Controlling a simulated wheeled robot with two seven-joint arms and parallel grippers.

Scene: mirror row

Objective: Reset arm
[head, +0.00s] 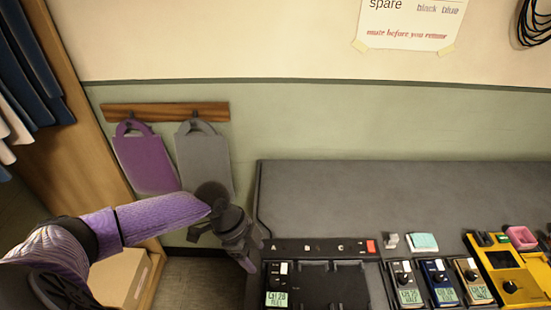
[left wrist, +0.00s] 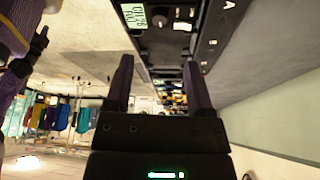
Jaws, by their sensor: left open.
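My left arm (head: 150,217) reaches in from the left in the head view. Its left gripper (head: 246,260) hangs pointing down at the left end of the grey bench (head: 360,195), beside the black rack (head: 335,285). In the left wrist view, the left gripper's two dark fingers (left wrist: 158,65) stand apart with nothing held between them. Part of the rack with a small device and its green display (left wrist: 135,15) shows beyond the fingers. My right gripper is in neither view.
The rack has lettered places and a device (head: 277,285) at its left. Several small devices, including a blue one (head: 438,282), and a yellow unit (head: 508,275) stand to the right. Purple (head: 148,165) and grey (head: 205,158) bags hang behind the arm. The bench's back is clear.

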